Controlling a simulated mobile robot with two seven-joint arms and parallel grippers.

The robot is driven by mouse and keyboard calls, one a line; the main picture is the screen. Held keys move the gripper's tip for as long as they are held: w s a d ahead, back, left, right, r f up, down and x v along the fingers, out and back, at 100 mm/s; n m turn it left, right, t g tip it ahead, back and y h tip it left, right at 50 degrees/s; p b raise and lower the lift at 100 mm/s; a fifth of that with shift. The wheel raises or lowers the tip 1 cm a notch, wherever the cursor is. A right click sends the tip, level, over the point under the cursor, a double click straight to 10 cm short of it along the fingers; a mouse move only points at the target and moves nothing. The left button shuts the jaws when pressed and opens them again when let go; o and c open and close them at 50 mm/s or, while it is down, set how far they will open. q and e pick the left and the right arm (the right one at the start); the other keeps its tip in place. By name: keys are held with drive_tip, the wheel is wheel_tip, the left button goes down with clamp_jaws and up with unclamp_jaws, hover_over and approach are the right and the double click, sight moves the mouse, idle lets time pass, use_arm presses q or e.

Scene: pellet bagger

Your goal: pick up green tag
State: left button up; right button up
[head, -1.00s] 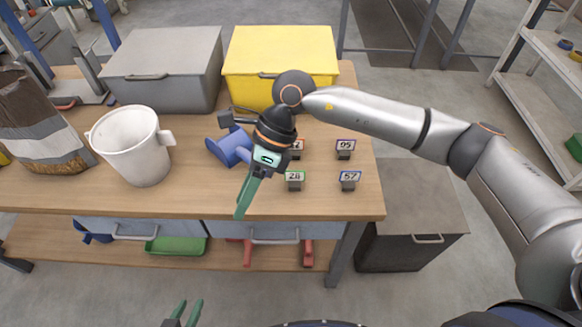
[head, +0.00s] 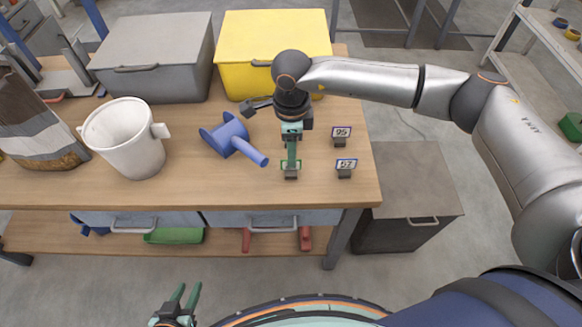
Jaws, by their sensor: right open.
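The green-bordered tag (head: 284,165) stands on a small dark block on the wooden table, partly hidden by my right gripper. My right gripper (head: 291,163) points down at it from behind and above, with its green fingers overlapping the tag; the gap between them is hard to see. It is open, and I cannot tell whether it touches the tag. My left gripper (head: 187,293) is open and empty, low in the picture, away from the table.
A purple-bordered tag (head: 341,132) and a blue-bordered tag (head: 346,164) stand to the right. A blue scoop (head: 232,137) lies close on the left. A white bucket (head: 125,140), grey bin (head: 155,65) and yellow bin (head: 272,45) surround the area.

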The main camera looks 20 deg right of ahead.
wheel_tip(320, 180, down, 4)
drive_tip(key=shift+w+f, duration=0.15)
drive_tip(key=shift+f, duration=0.1)
drive_tip(key=shift+c, duration=0.2)
clamp_jaws()
idle(1.2)
